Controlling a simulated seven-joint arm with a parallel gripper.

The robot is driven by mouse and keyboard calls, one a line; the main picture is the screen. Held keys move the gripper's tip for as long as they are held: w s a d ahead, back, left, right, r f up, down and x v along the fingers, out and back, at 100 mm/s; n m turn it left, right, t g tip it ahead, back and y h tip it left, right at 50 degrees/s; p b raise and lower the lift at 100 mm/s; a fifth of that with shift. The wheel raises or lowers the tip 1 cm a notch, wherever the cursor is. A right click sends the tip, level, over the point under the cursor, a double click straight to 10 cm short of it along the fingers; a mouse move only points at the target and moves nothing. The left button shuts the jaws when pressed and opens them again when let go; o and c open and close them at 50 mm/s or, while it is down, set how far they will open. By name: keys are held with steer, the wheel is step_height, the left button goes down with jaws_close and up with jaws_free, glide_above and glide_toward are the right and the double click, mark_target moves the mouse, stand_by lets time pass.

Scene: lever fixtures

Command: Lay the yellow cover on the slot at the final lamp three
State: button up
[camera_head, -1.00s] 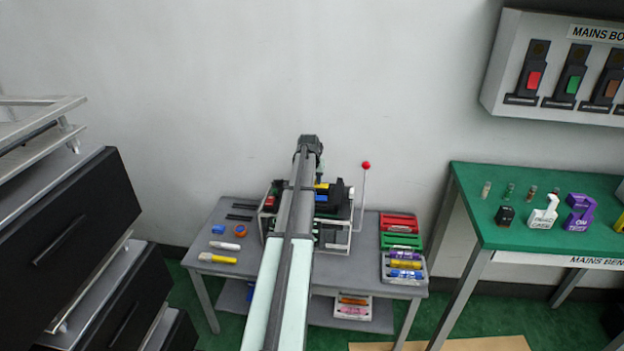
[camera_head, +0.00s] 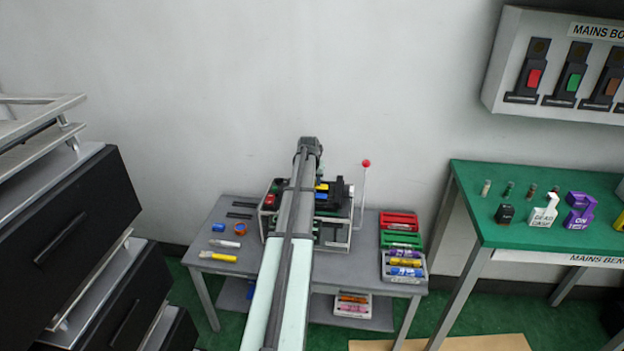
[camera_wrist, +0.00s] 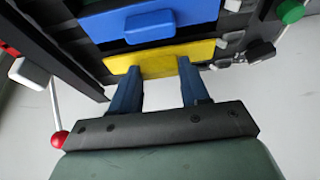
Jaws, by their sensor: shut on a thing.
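The yellow cover (camera_wrist: 150,66) is a flat bar, seen at the top middle of the wrist view. My gripper (camera_wrist: 160,78) has its two blue fingers at the cover's near edge and is shut on it. In the head view, a bit of yellow (camera_head: 321,187) shows on the lever fixture (camera_head: 345,225), beside my arm. My arm hides my fingertips and much of the fixture there. I cannot make out lamp three or its slot.
A red-knobbed lever (camera_head: 366,164) stands at the fixture's right. Red, green and white trays (camera_head: 401,220) are to its right on the grey table (camera_head: 225,268). Loose pens and caps lie at the left. A green bench (camera_head: 540,180) stands further right.

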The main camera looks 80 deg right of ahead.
steer(key=shift+f, duration=0.4)
steer(key=o, duration=1.1)
steer(key=shift+r, duration=0.1)
steer(key=v, duration=1.3)
steer(key=shift+a+r, duration=0.2)
steer(key=shift+r, duration=0.05)
